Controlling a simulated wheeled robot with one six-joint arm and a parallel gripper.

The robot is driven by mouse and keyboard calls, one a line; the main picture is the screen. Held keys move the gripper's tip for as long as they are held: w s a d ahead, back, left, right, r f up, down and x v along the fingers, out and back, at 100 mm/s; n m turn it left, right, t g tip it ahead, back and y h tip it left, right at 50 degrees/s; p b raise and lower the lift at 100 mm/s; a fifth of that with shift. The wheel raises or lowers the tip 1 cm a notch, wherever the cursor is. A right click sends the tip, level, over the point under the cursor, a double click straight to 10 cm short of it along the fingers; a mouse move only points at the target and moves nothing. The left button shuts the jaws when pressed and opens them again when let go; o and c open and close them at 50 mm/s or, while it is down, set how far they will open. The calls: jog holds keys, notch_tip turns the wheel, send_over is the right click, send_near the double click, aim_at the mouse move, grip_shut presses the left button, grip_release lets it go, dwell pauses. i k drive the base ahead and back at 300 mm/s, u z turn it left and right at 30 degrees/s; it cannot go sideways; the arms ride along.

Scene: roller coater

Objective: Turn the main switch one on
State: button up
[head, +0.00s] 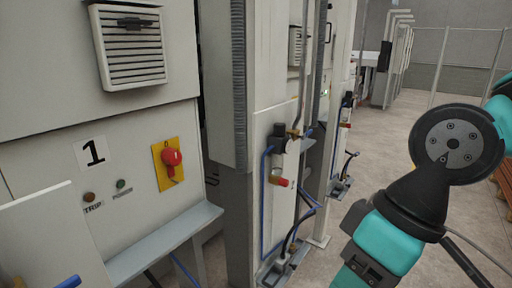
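The main switch one is a red rotary knob (172,157) on a yellow plate (163,178), on the grey cabinet at the left in the head view. A label with a black "1" (94,152) is on the panel to its left. Which position the knob is turned to is too small to tell. My teal and black arm is at the right, well apart from the switch. My gripper is not in the picture.
A brown button (88,197) and a green button (121,184) sit below the label. A grey ledge (165,240) juts out under the panel. A column (223,90), blue hoses and valves stand right of the cabinet. Floor (385,150) is clear between machine and arm.

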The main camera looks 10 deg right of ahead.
aim_at(172, 158)
jog(key=z, duration=0.5)
jog(key=i, duration=0.55)
jog(key=u, duration=2)
